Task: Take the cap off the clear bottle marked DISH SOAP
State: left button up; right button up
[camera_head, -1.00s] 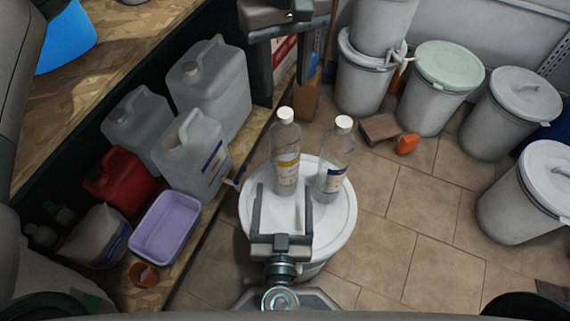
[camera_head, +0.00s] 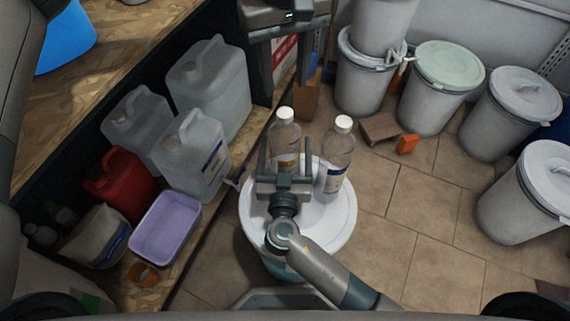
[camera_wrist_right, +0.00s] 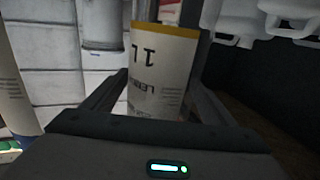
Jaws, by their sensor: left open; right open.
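Two clear bottles with white caps stand upright on a white drum lid (camera_head: 328,222). The left bottle (camera_head: 286,136) has a yellow-banded label, the right bottle (camera_head: 337,156) a blue-marked one. I cannot read DISH SOAP on either. My right gripper (camera_head: 285,148) is open, fingers on either side of the left bottle's lower part. In the right wrist view, the yellow-banded label (camera_wrist_right: 160,65) shows upside down between the fingers; part of another bottle (camera_wrist_right: 12,95) is at the left edge. My left gripper (camera_head: 283,90) is open and empty, beyond the bottles. Both caps are on.
Grey jugs (camera_head: 208,85), a red can (camera_head: 120,180) and a lilac tub (camera_head: 165,228) stand at the left. Lidded white bins (camera_head: 440,95) stand at the back and right. An orange object (camera_head: 407,144) lies on the floor. Floor right of the drum is clear.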

aim_at(285, 112)
jog(key=shift+w, duration=0.25)
grip_shut()
pick_arm(q)
jog(key=m, duration=1.3)
jog(key=shift+m, duration=0.3)
jog(key=shift+f, duration=4)
